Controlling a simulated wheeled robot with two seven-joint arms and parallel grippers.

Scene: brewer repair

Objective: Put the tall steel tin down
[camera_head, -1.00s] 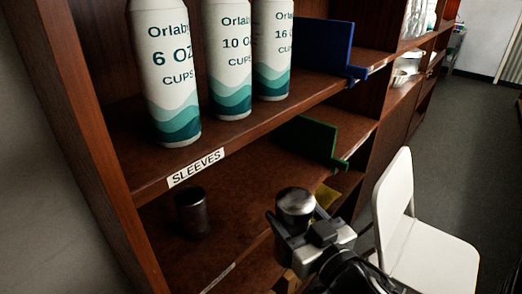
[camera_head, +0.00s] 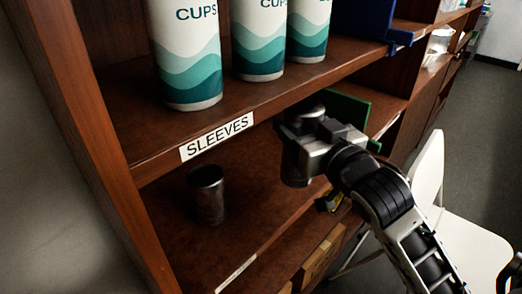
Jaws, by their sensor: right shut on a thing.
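My right gripper (camera_head: 305,145) reaches in from the right, in front of the shelf bay below the SLEEVES label. It is shut on the tall steel tin (camera_head: 301,111), whose top shows above the jaws. The gripper hides much of the tin, which looks roughly upright. I cannot tell whether its bottom touches the shelf. A second, dark metal tin (camera_head: 207,195) stands upright on the lower shelf, to the left of the gripper and apart from it. My left gripper is not in view.
The lower shelf (camera_head: 240,225) is bare around the dark tin. The upper shelf edge with the SLEEVES label (camera_head: 217,137) hangs above. Several cup sleeves (camera_head: 185,65) stand up there. A green divider (camera_head: 345,108) is behind the gripper, and a white chair (camera_head: 428,170) stands right.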

